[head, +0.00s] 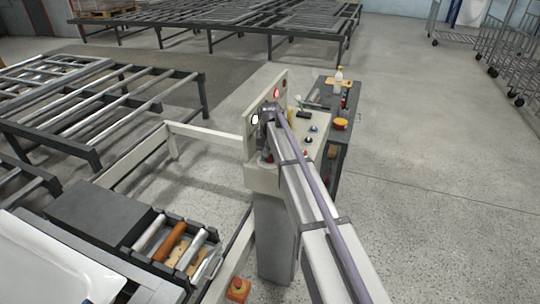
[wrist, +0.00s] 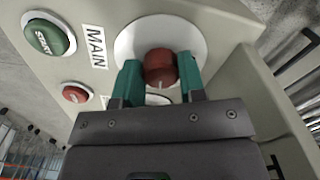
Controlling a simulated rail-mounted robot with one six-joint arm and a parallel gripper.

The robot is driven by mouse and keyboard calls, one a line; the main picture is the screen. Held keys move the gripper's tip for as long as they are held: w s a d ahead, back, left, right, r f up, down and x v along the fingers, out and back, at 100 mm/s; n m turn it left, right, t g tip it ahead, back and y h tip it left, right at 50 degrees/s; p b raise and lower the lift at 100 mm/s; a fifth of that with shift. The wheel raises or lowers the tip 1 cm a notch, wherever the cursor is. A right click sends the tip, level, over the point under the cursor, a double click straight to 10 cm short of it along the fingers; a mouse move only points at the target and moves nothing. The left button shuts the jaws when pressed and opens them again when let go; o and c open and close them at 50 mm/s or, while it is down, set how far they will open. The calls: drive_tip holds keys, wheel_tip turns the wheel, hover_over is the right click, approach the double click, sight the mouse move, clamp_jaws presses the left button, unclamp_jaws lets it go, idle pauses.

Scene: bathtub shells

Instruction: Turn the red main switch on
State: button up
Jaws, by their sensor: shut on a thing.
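The red main switch (wrist: 160,60) is a round knob on a white disc, beside a label reading MAIN (wrist: 95,46), in the wrist view. My gripper (wrist: 159,74) has its two teal fingers on either side of the knob and is shut on it. A small pale mark shows on the knob's lower part; I cannot tell the switch position from it. In the head view my gripper (head: 268,112) is at the cream control box (head: 262,178), and the arm hides the switch there.
A green START button (wrist: 48,37) and a smaller red knob (wrist: 75,94) sit left of the switch. In the head view a dark bench (head: 342,118) with bottles stands behind the box.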

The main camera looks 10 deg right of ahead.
sight(270, 156)
drive_tip(key=shift+m, duration=1)
drive_tip(key=o, duration=0.9)
wheel_tip(270, 156, up, 11)
drive_tip(key=p, duration=1)
drive_tip(key=shift+f+p, duration=0.1)
drive_tip(key=shift+p, duration=0.3)
